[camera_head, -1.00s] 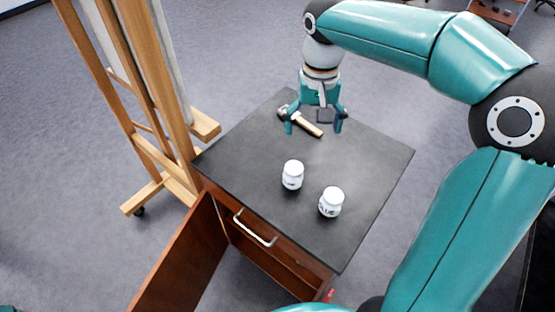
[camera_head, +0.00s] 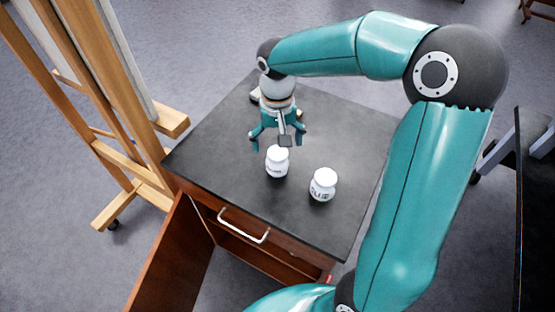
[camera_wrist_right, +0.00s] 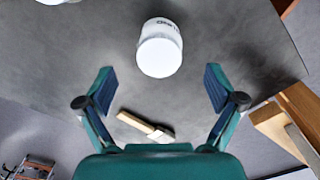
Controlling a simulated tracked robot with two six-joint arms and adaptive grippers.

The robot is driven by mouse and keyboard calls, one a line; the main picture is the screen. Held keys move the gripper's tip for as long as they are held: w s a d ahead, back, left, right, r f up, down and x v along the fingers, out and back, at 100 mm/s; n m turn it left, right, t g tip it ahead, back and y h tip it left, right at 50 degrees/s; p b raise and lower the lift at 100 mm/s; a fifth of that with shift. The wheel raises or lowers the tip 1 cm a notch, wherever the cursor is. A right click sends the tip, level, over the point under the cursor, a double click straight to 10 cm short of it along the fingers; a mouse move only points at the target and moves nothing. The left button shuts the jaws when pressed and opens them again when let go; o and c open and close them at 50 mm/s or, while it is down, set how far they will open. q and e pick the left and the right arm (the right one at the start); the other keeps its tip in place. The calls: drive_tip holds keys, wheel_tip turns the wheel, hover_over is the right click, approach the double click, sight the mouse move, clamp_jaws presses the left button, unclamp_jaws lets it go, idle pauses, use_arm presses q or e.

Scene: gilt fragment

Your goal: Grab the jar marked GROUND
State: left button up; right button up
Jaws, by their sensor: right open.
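Two white lidded jars stand upright on the dark cabinet top. The left jar (camera_head: 277,162) has lettering too small to read in the head view. In the wrist view the nearer jar (camera_wrist_right: 160,50) shows partly readable lettering that seems to begin "GRO". The right jar (camera_head: 323,185) has a label ending in "UE"; a sliver of it shows at the top left of the wrist view (camera_wrist_right: 52,1). My right gripper (camera_head: 277,144) is open and empty, just behind and above the left jar. In the wrist view that jar is centred beyond the spread fingers. My left gripper is out of view.
A wooden easel (camera_head: 118,110) stands left of the cabinet (camera_head: 215,130). The cabinet's door (camera_head: 178,255) hangs open. The right of its top is clear.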

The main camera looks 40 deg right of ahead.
sight(277, 152)
drive_tip(key=shift+f+p, duration=0.5)
drive_tip(key=shift+f, duration=3.1)
drive_tip(key=c, duration=1.4)
drive_tip(key=shift+r, duration=0.1)
